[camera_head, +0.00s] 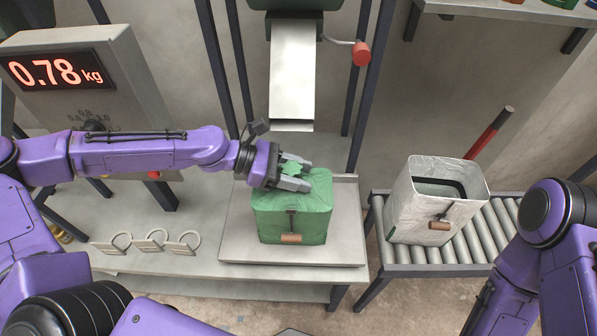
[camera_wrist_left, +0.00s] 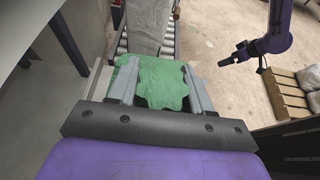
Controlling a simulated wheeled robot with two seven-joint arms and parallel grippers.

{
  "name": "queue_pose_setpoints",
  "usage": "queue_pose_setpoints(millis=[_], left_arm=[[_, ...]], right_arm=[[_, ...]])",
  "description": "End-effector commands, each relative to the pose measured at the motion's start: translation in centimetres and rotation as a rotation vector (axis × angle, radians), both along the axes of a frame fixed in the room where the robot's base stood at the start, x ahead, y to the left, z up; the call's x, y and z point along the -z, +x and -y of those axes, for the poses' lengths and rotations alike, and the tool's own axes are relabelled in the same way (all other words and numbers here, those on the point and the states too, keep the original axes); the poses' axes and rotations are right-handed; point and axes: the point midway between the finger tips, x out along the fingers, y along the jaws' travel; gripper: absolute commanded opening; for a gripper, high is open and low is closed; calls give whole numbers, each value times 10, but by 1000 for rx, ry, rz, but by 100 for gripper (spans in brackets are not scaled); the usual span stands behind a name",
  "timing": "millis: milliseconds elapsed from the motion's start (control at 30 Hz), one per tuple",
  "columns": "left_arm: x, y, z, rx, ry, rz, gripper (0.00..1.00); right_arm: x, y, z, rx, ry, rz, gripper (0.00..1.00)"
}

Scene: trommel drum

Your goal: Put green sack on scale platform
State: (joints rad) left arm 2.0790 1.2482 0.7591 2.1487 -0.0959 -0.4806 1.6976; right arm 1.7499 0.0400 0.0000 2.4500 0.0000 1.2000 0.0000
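The green sack (camera_head: 292,217) stands upright on the scale platform (camera_head: 338,245), with a brown tag on its front. My left gripper (camera_head: 294,172) is at the top of the sack, its fingers wide apart on either side of the ruffled green tuft. In the left wrist view the green sack (camera_wrist_left: 162,82) shows between and beside the two fingers of my left gripper (camera_wrist_left: 160,78). No clear grip on the tuft shows. In that view my right gripper (camera_wrist_left: 228,61) hangs far off, too small to read; it is out of the head view.
The scale display (camera_head: 55,70) reads 0.78 kg. A metal chute (camera_head: 293,70) hangs above and behind the sack. A whitish sack (camera_head: 437,200) stands on the roller conveyor (camera_head: 470,240) at right. Several ring-topped tags (camera_head: 150,243) lie on the bench left of the platform.

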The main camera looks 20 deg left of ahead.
Motion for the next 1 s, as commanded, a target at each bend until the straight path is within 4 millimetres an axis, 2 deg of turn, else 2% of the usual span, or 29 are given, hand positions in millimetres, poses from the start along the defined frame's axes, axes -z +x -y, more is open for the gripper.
queue_pose_setpoints(millis=[367, 700, 833, 1000], left_arm=[[-5, 0, 0, -1, -1, 1, 68], [-34, -15, -56, -4, -5, 2, 68], [-34, -19, -66, 0, -3, 0, 68], [-32, -19, -67, 1, -1, -1, 68]], right_arm=[[-3, 0, 0, 0, 0, 0, 99], [-35, 0, 0, 0, 0, 0, 99], [-39, 0, 0, 0, 0, 0, 99], [-37, 0, 0, 0, 0, 0, 99]])
